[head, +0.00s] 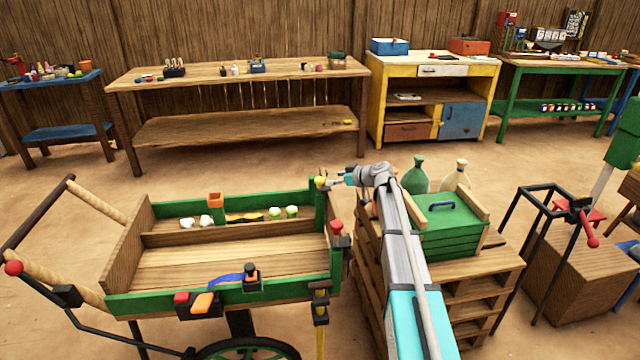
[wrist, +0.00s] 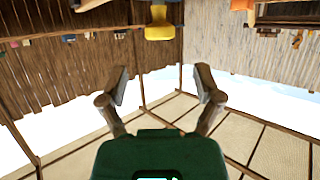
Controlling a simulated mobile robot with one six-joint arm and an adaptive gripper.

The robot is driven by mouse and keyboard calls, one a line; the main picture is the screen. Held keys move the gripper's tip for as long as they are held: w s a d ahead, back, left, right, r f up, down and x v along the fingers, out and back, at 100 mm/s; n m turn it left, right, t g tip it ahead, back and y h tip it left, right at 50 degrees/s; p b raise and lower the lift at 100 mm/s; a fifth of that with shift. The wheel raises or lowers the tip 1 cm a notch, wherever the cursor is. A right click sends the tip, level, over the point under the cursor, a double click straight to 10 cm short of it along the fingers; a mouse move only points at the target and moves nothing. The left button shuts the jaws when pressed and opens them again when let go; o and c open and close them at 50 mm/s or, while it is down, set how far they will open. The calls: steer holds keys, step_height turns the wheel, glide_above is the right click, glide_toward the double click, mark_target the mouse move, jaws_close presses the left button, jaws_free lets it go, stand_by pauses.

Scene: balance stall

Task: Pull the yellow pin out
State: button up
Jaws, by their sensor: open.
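A small yellow pin head (head: 320,183) shows at the top of the green corner post (head: 319,205) of the handcart. My gripper (head: 333,181) is just right of it in the head view, close beside it; whether they touch cannot be told. In the wrist view a yellow piece (wrist: 160,33), apparently the pin, is at the top edge, beyond the fingers. My gripper (wrist: 160,78) is open there, with nothing between its fingertips. The pin's shaft and its hole are hidden.
The green and wooden cart tray (head: 235,283) holds several small items along its back. A stack of pallets (head: 470,300) with a green crate (head: 450,235) stands under my arm at the right. Two bottles (head: 415,175) stand behind the crate. Worktables line the fence.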

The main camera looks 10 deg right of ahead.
mark_target(320, 179)
steer(key=b+x, duration=0.2)
steer(key=x, duration=0.5)
steer(key=shift+w+a+f, duration=0.15)
steer(key=shift+c, duration=0.2)
jaws_close()
